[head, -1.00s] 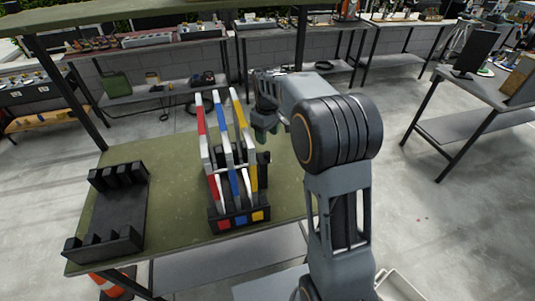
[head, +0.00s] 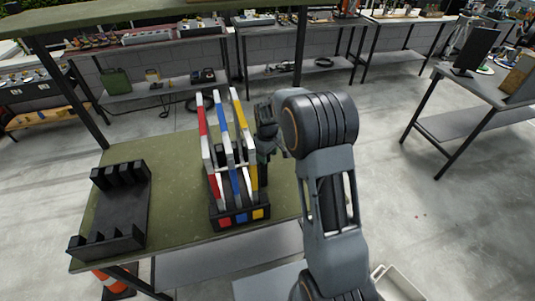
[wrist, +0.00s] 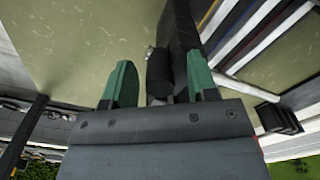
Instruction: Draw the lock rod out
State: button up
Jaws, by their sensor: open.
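A black rack (head: 240,219) on the green table holds upright red (head: 203,122), blue (head: 223,120) and yellow (head: 240,120) edged boards. The pale lock rod (head: 231,166) runs crosswise through them, and its right end is hard to make out. My gripper (head: 266,150) is close to the right side of the rack, partly hidden by my arm. In the wrist view my gripper (wrist: 159,72) is open, with green fingers on either side of a dark cylindrical piece (wrist: 158,75), apparently the rod's handle. Contact with the fingers cannot be told.
An empty black slotted rack (head: 112,210) stands on the left of the green table (head: 170,160). Bare table lies between the two racks. A shelf (head: 150,20) and its post rise at the back. An orange cone (head: 112,280) stands below the table.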

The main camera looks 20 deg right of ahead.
jog(key=shift+c, duration=0.3)
grip_shut()
jog(key=shift+d, duration=0.1)
